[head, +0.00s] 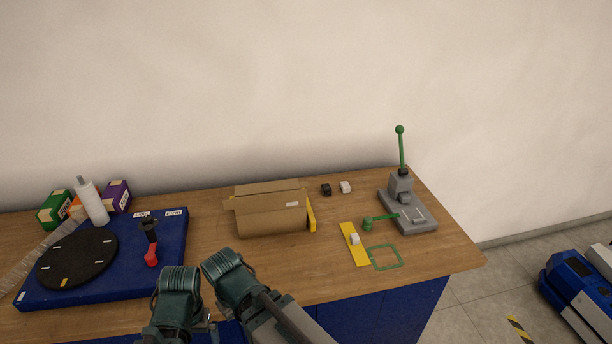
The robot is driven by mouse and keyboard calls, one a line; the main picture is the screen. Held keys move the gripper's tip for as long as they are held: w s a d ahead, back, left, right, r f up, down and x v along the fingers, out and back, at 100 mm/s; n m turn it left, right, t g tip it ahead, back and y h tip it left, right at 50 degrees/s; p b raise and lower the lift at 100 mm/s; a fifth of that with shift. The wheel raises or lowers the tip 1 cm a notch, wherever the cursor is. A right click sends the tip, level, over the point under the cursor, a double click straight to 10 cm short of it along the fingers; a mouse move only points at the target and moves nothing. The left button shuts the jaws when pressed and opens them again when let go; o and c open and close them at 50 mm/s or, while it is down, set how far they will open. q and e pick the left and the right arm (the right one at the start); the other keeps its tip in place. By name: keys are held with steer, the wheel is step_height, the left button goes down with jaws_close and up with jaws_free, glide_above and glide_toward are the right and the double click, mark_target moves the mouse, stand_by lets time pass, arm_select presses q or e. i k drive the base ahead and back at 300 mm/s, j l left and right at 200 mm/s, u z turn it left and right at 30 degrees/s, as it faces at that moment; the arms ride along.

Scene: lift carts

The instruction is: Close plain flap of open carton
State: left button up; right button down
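The brown cardboard carton (270,222) stands on the wooden bench near the middle of the head view. Its upper part shows lighter cardboard flaps, one of which (266,188) rises at the back. Another flap edge sticks out a little past the left side. A small white label (292,204) shows at the upper right of the front. I cannot tell exactly how each flap lies, and the inside is hidden. Teal joints of both my arms show at the bottom, in front of the bench and apart from the carton. No gripper fingers are visible.
Bench before the carton is clear.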

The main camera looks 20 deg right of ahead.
mark_target(278, 186)
steer(key=i+l, duration=0.7)
steer(key=i+j+u, duration=0.05)
